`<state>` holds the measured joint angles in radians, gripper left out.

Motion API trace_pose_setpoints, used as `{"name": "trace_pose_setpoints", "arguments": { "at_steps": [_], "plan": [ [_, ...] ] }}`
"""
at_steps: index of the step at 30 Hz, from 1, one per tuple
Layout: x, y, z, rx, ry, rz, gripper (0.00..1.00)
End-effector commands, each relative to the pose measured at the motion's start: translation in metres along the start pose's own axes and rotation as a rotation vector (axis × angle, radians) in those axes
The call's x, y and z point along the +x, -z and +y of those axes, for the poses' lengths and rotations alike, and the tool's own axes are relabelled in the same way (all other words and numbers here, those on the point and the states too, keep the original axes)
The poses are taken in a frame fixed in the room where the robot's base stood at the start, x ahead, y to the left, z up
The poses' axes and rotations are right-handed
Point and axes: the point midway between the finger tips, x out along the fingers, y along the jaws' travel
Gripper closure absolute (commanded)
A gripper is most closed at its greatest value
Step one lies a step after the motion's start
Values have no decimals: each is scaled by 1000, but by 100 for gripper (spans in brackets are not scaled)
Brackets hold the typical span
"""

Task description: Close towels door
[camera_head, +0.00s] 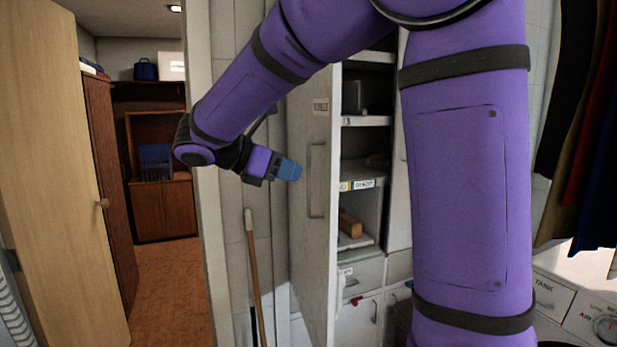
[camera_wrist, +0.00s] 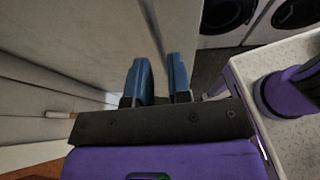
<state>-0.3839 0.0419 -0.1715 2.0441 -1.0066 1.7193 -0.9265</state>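The towels door (camera_head: 308,240) is a tall white cabinet door with a small label near its top and a vertical bar handle (camera_head: 317,180). It stands open, swung out from the cabinet (camera_head: 367,122), whose shelves show to its right. My gripper (camera_head: 291,170) is at the left of the door, about level with the handle, its blue fingers pointing toward it. In the wrist view my gripper (camera_wrist: 160,65) has its two blue fingers apart with nothing between them. A pale panel, likely the door, fills the area beyond them. Contact with the door cannot be told.
A broom (camera_head: 254,270) leans on the tiled wall left of the door. A wooden door (camera_head: 50,170) stands open at far left beside a doorway. Drawers (camera_head: 362,280) sit under the shelves. Clothes (camera_head: 585,130) hang at right above a washing machine (camera_head: 580,315).

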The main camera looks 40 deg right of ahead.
Motion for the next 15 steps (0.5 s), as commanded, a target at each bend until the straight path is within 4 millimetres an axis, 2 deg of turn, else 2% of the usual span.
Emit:
{"name": "trace_pose_setpoints", "arguments": {
  "at_steps": [1,6,15],
  "plan": [
    [10,0,0,1,4,-1,81],
    [34,0,0,1,2,0,81],
    [49,0,0,1,1,1,81]
  ]
}}
